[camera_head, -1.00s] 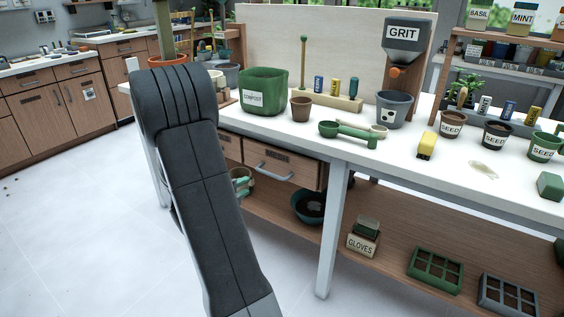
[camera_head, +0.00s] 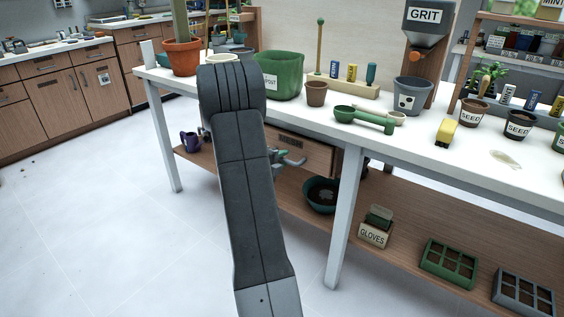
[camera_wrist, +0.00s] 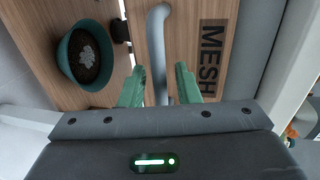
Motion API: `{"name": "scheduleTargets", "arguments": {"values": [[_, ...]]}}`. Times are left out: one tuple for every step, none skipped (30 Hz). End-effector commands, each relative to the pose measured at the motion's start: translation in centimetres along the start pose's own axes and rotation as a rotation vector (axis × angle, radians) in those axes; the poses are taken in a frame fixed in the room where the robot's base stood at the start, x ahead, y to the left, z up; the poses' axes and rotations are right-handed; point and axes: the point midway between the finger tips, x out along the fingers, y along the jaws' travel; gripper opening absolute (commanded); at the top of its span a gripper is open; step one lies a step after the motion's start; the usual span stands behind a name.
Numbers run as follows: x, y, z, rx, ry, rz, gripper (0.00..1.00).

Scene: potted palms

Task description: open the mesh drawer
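The mesh drawer (camera_wrist: 196,22) has a wooden front with a dark label reading MESH and a grey bar handle (camera_wrist: 160,45). In the head view the drawer front (camera_head: 318,160) shows under the bench top, partly behind my arm. My gripper (camera_wrist: 158,85) has two green fingers, spread apart, one on each side of the handle. A gap shows between the handle and each finger, so it is not clamped. In the head view my gripper (camera_head: 289,158) is at the drawer's handle, mostly hidden by my arm. I see no clear gap around the drawer front.
A teal bowl of soil (camera_wrist: 85,57) stands on the lower shelf (camera_head: 405,250), close to the drawer. A bench leg (camera_head: 345,215) stands right of the drawer. Pots, scoops and a green bin (camera_head: 278,75) crowd the bench top. The floor (camera_head: 110,220) at left is clear.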

Motion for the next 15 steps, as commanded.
{"name": "scheduleTargets", "arguments": {"values": [[0.22, 0.04, -0.03, 0.0, 0.0, 0.0, 0.29], [0.28, 0.03, -0.03, -0.001, 0.0, 0.0, 0.29], [0.33, 0.03, -0.03, -0.001, 0.0, 0.001, 0.29], [0.35, 0.02, -0.03, -0.001, 0.0, 0.001, 0.29], [0.35, 0.01, -0.03, -0.001, 0.0, 0.001, 0.29], [0.34, 0.01, -0.02, -0.001, 0.0, 0.001, 0.29], [0.33, 0.01, -0.02, -0.001, 0.0, 0.001, 0.29], [0.33, 0.01, -0.02, -0.001, 0.0, 0.001, 0.29], [0.32, 0.01, -0.02, -0.001, 0.0, 0.001, 0.29], [0.32, 0.01, -0.02, -0.001, 0.0, 0.001, 0.26], [0.32, 0.01, -0.02, -0.001, 0.0, 0.001, 0.2], [0.31, 0.01, -0.02, -0.001, 0.0, 0.001, 0.12], [0.31, 0.01, -0.02, -0.001, 0.0, 0.001, 0.06], [0.31, 0.01, -0.02, -0.001, 0.0, 0.001, 0.0], [0.31, 0.01, -0.02, -0.001, 0.0, 0.001, 0.0]]}}
